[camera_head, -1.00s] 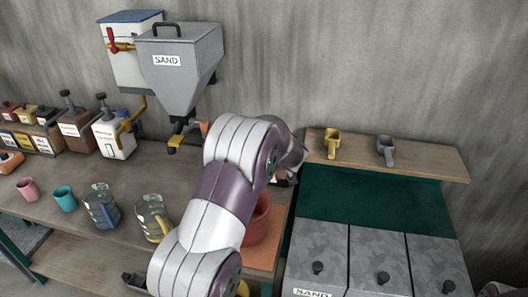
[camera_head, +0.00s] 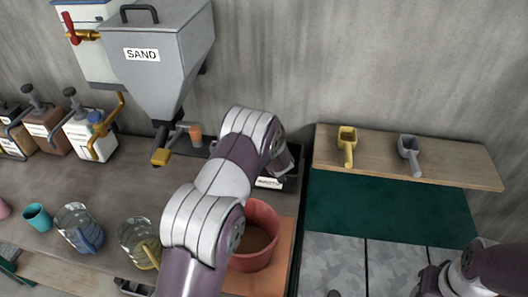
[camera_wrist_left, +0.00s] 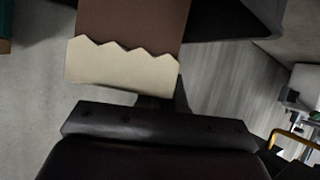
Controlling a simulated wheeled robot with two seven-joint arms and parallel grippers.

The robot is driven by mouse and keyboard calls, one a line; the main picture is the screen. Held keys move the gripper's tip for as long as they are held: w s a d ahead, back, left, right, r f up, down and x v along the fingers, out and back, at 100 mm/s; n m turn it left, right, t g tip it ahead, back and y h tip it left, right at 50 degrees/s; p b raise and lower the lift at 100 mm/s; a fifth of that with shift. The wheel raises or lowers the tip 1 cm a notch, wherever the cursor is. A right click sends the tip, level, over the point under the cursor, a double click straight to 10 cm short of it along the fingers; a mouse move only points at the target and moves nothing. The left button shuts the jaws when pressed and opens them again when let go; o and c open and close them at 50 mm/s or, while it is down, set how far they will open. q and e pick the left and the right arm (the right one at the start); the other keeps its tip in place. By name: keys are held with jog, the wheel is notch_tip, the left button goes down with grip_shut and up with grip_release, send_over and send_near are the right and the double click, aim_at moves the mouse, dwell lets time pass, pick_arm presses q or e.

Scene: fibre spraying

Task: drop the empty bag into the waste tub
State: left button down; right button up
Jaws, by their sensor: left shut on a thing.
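The bag (camera_wrist_left: 128,62) shows in the left wrist view as a brown panel with a cream, zigzag-cut edge. My left gripper (camera_wrist_left: 160,105) is shut on it at that edge. In the head view my left arm hides most of that gripper, and I cannot make out the bag. A black open-topped container with a white label (camera_head: 270,183) stands against the wall, beside and partly behind my left wrist; I cannot read the label or tell whether it is the waste tub. My right arm shows at the lower right; its jaws are not clear.
A red bucket (camera_head: 262,222) with brown contents stands in front of the black container. A grey sand hopper (camera_head: 168,75) hangs at the left. Glass jugs (camera_head: 76,224) and a teal cup (camera_head: 38,217) stand below it. Scoops (camera_head: 410,152) lie on the right shelf.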

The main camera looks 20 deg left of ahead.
pick_arm(q)
jog(key=f, duration=0.4)
jog(key=shift+s+d, duration=0.1)
jog(key=shift+s, duration=0.1)
jog(key=c, duration=1.3)
grip_release()
jog(key=shift+s, duration=0.1)
jog(key=shift+o, duration=0.2)
jog(key=shift+d+r, duration=0.15)
